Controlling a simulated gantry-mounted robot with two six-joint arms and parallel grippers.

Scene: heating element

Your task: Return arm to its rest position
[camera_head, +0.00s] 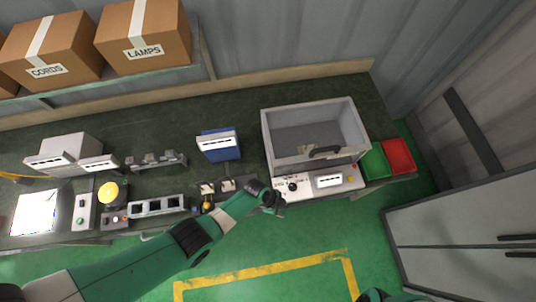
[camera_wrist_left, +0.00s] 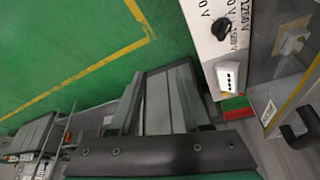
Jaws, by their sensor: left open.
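My left arm reaches in from the lower left in the head view. Its left gripper (camera_head: 275,203) is at the bench's front edge, by the knob end of the white control panel (camera_head: 318,183) under the grey open-topped box (camera_head: 277,137). The left wrist view shows the open gripper (camera_wrist_left: 165,100) with nothing between its fingers. There, the panel with a black knob (camera_wrist_left: 221,28) and a white socket is up and to the right of the fingers. Whether the gripper touches the panel is unclear. My right gripper does not show; only a dark green piece appears at the head view's bottom edge.
A green bin (camera_head: 376,163) and a red bin (camera_head: 398,155) stand right of the box. A blue device (camera_head: 220,147) and switch units (camera_head: 158,206) sit along the bench. Cardboard boxes (camera_head: 143,35) are on the shelf. Green floor in front of the bench is clear.

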